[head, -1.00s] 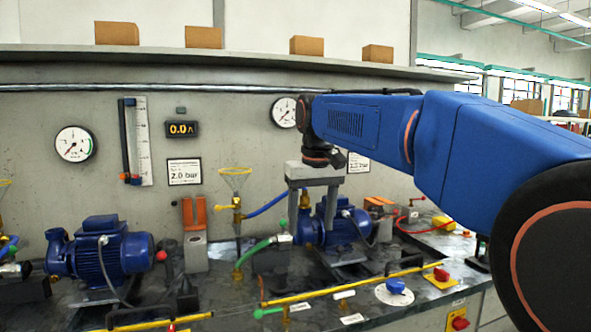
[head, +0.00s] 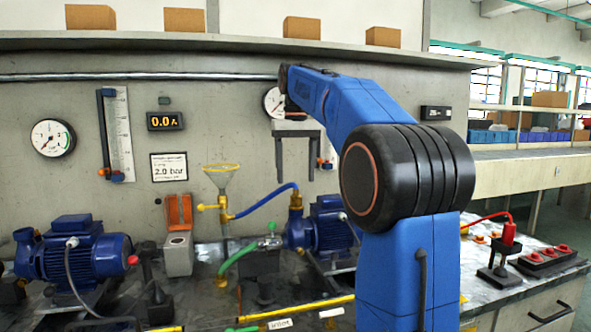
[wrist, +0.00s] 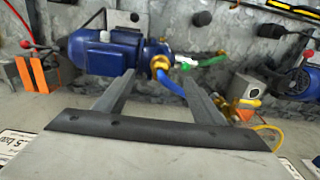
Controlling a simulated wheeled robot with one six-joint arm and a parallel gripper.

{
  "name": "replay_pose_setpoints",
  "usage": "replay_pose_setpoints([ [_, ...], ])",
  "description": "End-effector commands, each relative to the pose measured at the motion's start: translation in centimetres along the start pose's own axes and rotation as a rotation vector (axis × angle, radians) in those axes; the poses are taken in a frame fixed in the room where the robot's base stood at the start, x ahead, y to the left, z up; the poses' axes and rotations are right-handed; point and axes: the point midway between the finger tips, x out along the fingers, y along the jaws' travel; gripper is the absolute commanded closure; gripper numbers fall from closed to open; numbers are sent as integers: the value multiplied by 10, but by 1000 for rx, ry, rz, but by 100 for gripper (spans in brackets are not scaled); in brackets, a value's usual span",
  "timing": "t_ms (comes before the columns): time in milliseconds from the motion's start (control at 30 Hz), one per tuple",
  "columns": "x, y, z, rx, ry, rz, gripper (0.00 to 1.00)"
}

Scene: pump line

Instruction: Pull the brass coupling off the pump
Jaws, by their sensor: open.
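The brass coupling (head: 296,202) sits on top of the right-hand blue pump (head: 325,232), with the blue hose (head: 262,205) running from it to the left. In the wrist view the brass coupling (wrist: 160,63) shows beyond my fingers, at the end of the blue pump (wrist: 102,53), with the blue hose (wrist: 173,88) leading from it. My gripper (head: 295,178) is open and empty, fingers pointing down, above the coupling and apart from it. In the wrist view my gripper (wrist: 160,80) has its two fingers wide apart. My arm hides part of the pump in the head view.
A brass funnel valve (head: 223,205) stands left of the pump. A green hose (head: 238,257) and a yellow pipe (head: 300,309) lie in front. Another blue pump (head: 75,252) is at left. The wall and shelf (head: 180,42) are behind.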

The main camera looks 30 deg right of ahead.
Motion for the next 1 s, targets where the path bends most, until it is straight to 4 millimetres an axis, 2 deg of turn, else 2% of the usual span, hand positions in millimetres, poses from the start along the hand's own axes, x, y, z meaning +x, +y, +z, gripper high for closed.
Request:
replay_pose_setpoints([
  [700, 40, 0, 1, 0, 0, 0, 38],
  [1000, 41, 0, 0, 0, 1, 0, 38],
])
